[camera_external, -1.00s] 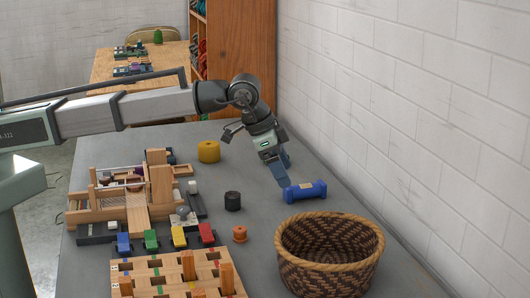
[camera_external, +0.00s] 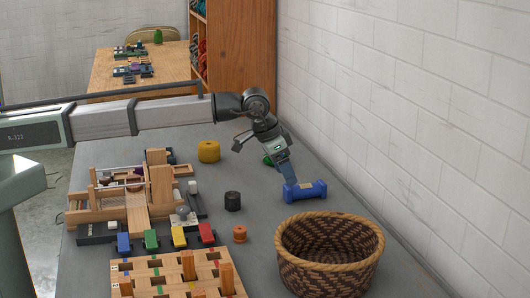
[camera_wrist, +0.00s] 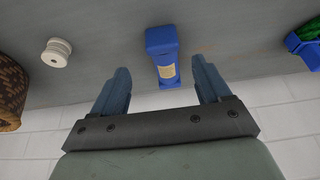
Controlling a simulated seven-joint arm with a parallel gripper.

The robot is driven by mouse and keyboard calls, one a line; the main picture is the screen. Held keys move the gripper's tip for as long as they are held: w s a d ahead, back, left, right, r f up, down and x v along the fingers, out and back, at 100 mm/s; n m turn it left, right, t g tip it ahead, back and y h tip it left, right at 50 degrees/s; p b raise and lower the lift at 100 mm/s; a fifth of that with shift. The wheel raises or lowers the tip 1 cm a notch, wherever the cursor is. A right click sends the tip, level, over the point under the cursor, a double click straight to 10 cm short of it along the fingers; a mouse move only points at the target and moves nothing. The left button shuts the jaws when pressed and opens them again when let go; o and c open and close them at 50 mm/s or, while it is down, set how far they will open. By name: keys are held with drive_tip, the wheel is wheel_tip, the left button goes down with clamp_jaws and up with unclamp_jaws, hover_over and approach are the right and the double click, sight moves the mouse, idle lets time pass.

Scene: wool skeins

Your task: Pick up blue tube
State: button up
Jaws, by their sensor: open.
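The blue tube (camera_external: 307,190) has wide ends and a pale label. It lies on the grey table near the wall, behind the basket. In the wrist view the tube (camera_wrist: 162,45) is upper centre, with its label facing the camera. My gripper (camera_external: 287,178) is pointing down at the tube's left part in the external view. In the wrist view my gripper (camera_wrist: 160,75) has its two blue fingers apart, one on each side of the tube's near end, with gaps between. I cannot tell whether the fingertips are level with the tube.
A woven basket (camera_external: 330,264) stands in front of the tube. A green item (camera_external: 267,160) is partly hidden behind my gripper. The wall runs along the right.

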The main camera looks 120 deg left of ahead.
sight(288, 189)
drive_tip(key=shift+s+x, duration=0.15)
drive_tip(key=shift+x, duration=0.9)
drive_tip(key=shift+s+x, duration=0.2)
drive_tip(key=shift+x, duration=0.85)
drive_tip(key=shift+s+x, duration=0.15)
drive_tip(key=shift+x, duration=0.9)
drive_tip(key=shift+d+f, duration=0.15)
drive_tip(key=shift+f, duration=0.05)
drive_tip(key=c, duration=1.1)
